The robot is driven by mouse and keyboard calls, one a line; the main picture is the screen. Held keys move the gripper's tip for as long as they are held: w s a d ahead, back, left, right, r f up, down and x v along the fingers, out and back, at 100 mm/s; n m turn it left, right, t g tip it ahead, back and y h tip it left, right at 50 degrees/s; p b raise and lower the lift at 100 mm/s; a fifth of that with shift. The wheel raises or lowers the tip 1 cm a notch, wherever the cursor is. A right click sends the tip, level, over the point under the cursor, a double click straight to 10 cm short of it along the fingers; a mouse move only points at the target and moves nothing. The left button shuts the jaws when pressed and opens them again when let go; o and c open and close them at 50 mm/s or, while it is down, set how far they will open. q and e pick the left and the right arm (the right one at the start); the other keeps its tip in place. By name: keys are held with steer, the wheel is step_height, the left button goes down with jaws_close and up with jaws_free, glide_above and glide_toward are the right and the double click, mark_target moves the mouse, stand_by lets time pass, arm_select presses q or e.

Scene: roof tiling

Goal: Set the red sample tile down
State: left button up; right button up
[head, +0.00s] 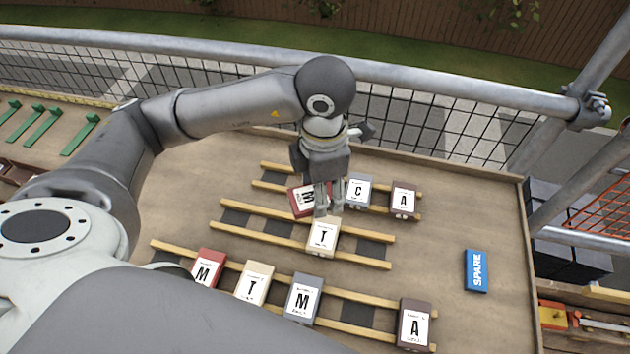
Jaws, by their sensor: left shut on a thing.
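My left gripper (328,206) points down over the wooden deck and is shut on the red tile (299,203), at the tile's right side. The red tile's letter, an M or similar, lies sideways, unlike the upright letters around it. The fingers hide part of the tile. It is by the left end of the farthest row of battens; I cannot tell whether it touches them. A cream T tile (322,238) lies just in front of the fingers on the middle row. My right gripper is not in view.
Grey C (358,191) and brown A (403,199) tiles lie right of the gripper. The near row holds red M (208,268), cream T (254,284), grey M (303,300) and brown A (414,325) tiles. A blue SPARE block (476,271) sits at right. A mesh guardrail (420,83) stands behind.

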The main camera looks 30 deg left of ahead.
arm_select(q)
steer(key=n, duration=0.6)
steer(key=shift+d+r, duration=0.2)
steer(key=shift+r, duration=0.1)
steer(key=n+p, duration=0.1)
steer(key=n, duration=0.4)
steer(key=shift+w+d+r, duration=0.1)
steer(key=shift+r, duration=0.05)
steer(key=shift+n, duration=0.4)
steer(key=w+a+f+p, duration=0.1)
steer(key=w+a+f, duration=0.1)
steer(key=w+f, duration=0.1)
steer(key=w+a+f+p, duration=0.1)
steer(key=w+a+f, duration=0.2)
steer(key=w, duration=0.1)
steer(key=w+a+f+p, duration=0.1)
steer(key=w+a+f, duration=0.1)
steer(key=w+f, duration=0.1)
steer(key=shift+w+a, duration=0.25)
steer(key=shift+w, duration=0.15)
steer(key=shift+w+a+f, duration=0.2)
steer(key=shift+w+f, duration=0.05)
steer(key=shift+f, duration=0.15)
step_height(320, 180, down, 2)
steer(key=shift+f+p, duration=0.1)
steer(key=shift+p, duration=0.65)
steer(key=shift+f, duration=0.55)
steer(key=shift+f, duration=0.1)
